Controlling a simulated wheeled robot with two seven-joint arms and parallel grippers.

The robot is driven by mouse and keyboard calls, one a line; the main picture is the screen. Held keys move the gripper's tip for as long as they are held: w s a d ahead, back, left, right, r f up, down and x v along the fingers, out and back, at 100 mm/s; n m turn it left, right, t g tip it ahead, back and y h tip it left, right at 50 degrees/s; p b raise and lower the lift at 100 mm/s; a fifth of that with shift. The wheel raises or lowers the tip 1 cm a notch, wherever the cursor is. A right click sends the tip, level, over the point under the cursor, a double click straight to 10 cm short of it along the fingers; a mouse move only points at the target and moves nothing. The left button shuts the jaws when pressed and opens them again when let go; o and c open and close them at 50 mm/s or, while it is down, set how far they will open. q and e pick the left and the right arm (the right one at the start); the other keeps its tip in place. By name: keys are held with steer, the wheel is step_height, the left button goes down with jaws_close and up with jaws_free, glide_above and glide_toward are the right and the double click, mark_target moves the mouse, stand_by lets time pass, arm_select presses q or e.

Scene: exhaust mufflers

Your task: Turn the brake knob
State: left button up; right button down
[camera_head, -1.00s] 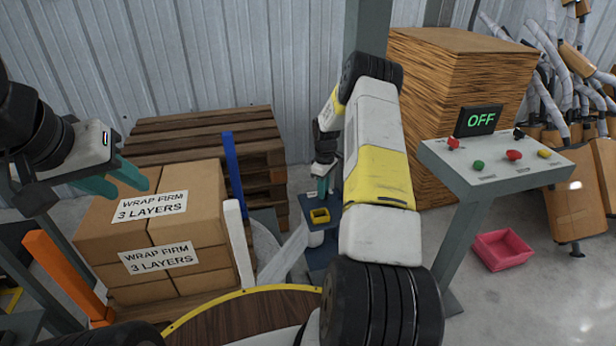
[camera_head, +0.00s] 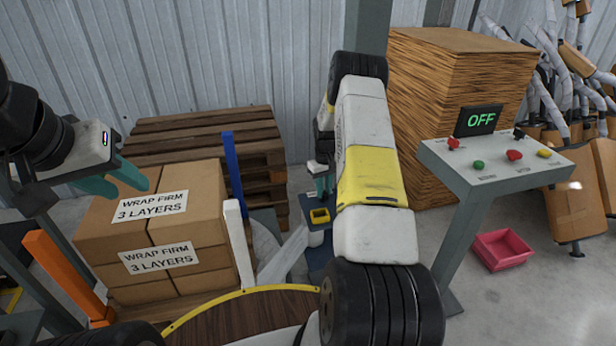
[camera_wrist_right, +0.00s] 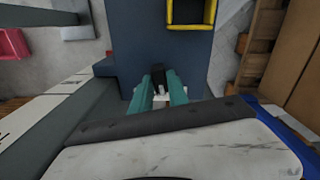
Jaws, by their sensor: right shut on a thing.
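My right gripper (camera_head: 323,187) is low over the blue machine beside the boxes, partly hidden behind my own forearm in the head view. In the right wrist view its two teal fingers (camera_wrist_right: 161,88) are closed on a small dark knob (camera_wrist_right: 158,76), taken to be the brake knob. A pale patch shows just below it between the fingers. The knob cannot be made out in the head view. My left gripper (camera_head: 131,188) is open and empty, its teal fingers apart in front of the stacked boxes.
Boxes marked "WRAP FIRM 3 LAYERS" (camera_head: 165,257) stand at left between orange, white and blue posts. A yellow-rimmed holder (camera_head: 320,216) sits on the blue machine (camera_head: 318,250). At right are a button console (camera_head: 497,165) with an "OFF" display (camera_head: 477,120) and a pink bin (camera_head: 502,250).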

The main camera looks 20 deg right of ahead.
mark_target(324, 192)
steer(key=shift+m, duration=1.1)
steer(key=c, duration=1.3)
jaws_free()
steer(key=shift+r, duration=3.9)
